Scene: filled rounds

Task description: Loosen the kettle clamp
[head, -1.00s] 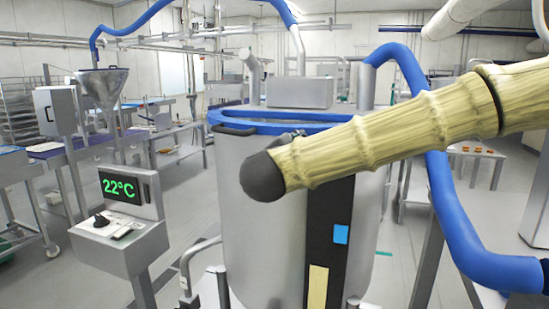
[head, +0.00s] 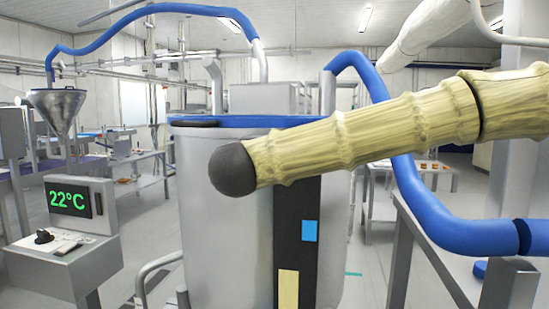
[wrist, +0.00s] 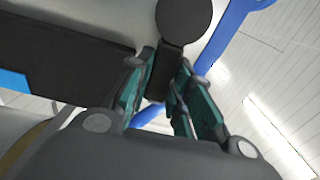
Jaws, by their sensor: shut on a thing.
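The kettle (head: 222,215) is a large grey metal cylinder with a blue rim and a black front strip, upright in the middle of the head view. The fingers stand on either side of the bar. The kettle's black strip and blue rim show close by. How tight the clamp is cannot be told.
A control box with a green 22°C display (head: 70,203) stands left of the kettle. A thick blue hose (head: 405,180) runs down at the right, by a grey frame. A metal funnel (head: 57,108) stands at the far left. Floor shows between them.

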